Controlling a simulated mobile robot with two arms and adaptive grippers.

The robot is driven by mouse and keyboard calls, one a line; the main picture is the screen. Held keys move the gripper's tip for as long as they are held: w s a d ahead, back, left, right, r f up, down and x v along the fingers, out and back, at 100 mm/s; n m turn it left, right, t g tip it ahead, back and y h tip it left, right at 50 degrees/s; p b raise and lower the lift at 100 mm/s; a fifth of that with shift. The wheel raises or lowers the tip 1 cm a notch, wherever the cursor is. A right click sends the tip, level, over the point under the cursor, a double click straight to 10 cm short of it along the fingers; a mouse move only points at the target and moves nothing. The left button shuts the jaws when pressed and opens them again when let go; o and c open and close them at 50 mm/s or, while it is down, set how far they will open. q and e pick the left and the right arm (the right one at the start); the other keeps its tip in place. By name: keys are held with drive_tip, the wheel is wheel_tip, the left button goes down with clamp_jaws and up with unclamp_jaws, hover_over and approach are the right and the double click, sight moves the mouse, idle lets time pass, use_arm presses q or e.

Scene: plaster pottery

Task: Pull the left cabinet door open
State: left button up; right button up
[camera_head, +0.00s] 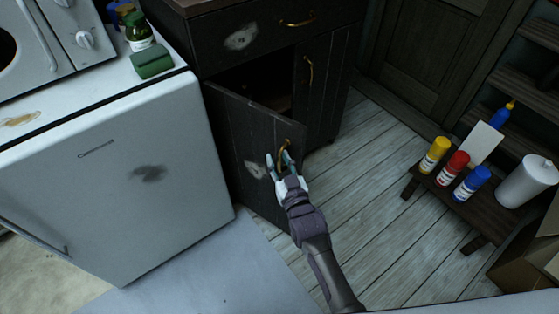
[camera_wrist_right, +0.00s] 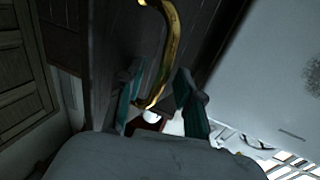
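The left cabinet door (camera_head: 252,137) is dark wood with a worn pale patch. It stands partly open, swung out toward me, with a dark gap into the cabinet above its top edge. Its curved brass handle (camera_head: 284,150) is near the door's free edge and also shows in the right wrist view (camera_wrist_right: 166,45). My right gripper (camera_head: 280,160) is at this handle. In the wrist view its teal fingers (camera_wrist_right: 157,98) are apart on either side of the handle's lower end, with gaps visible. My left gripper is not in view.
A white fridge (camera_head: 120,190) stands close left of the open door. The right cabinet door (camera_head: 325,85) and the drawer (camera_head: 270,35) are shut. A low bench (camera_head: 440,195) with paint bottles stands at right. The plank floor (camera_head: 360,200) between is clear.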

drive_tip(key=v, duration=1.2)
drive_tip(key=shift+c, duration=0.2)
